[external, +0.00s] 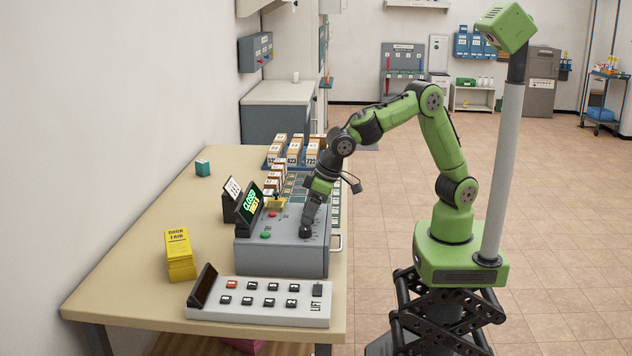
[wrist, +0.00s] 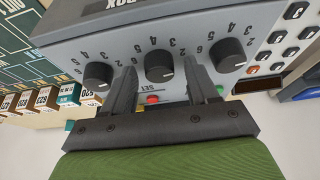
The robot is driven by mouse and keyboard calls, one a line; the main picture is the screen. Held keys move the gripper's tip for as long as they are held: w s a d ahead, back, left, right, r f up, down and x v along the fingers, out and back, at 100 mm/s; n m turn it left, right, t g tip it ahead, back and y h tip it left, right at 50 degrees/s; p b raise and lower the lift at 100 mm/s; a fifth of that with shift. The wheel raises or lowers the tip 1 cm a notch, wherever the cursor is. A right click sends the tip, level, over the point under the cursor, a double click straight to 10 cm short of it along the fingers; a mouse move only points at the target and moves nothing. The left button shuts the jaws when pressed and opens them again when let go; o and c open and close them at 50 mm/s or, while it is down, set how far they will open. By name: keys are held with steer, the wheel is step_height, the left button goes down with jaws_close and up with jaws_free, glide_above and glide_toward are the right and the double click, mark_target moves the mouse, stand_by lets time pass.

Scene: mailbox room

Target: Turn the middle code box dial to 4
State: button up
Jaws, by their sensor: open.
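The grey code box (external: 285,250) stands near the table's right edge. In the wrist view its face is upside down and shows three black dials in a row: the left dial (wrist: 97,75), the middle dial (wrist: 159,66) and the right dial (wrist: 229,54). Small numbers ring each dial. The middle dial's white mark points down and to the right in that view; which number it meets is unclear. My gripper (wrist: 160,68) is open, with one finger on each side of the middle dial, and gaps show beside the dial. In the external view my gripper (external: 306,228) points down over the box.
A red button (wrist: 153,99) lies near the SET label. A small screen (external: 249,203) reads CLOSED. A LIFT keypad (external: 255,305) sits in front of the box. Numbered boxes (external: 302,152) stand behind it, and a yellow stack (external: 181,265) stands left.

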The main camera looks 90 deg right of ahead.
steer(key=c, duration=1)
steer(key=shift+n, duration=0.4)
steer(key=n+y, duration=0.1)
steer(key=n, duration=0.2)
steer(key=shift+d+r+y, duration=0.1)
steer(key=shift+d+y, duration=0.05)
steer(key=shift+y, duration=0.15)
steer(key=n+y+p, duration=0.1)
steer(key=n, duration=0.2)
steer(key=shift+w+d+n+g, duration=0.1)
steer(key=shift+n+g, duration=0.2)
steer(key=shift+g, duration=0.1)
steer(key=n+g+y+p, duration=0.1)
steer(key=n+p, duration=0.1)
steer(key=n, duration=0.2)
steer(key=shift+n, duration=0.3)
steer(key=shift+w+n+g+y+p, duration=0.15)
steer(key=shift+n+g+y+p, duration=0.45)
steer(key=shift+n, duration=1.2)
steer(key=shift+g, duration=0.3)
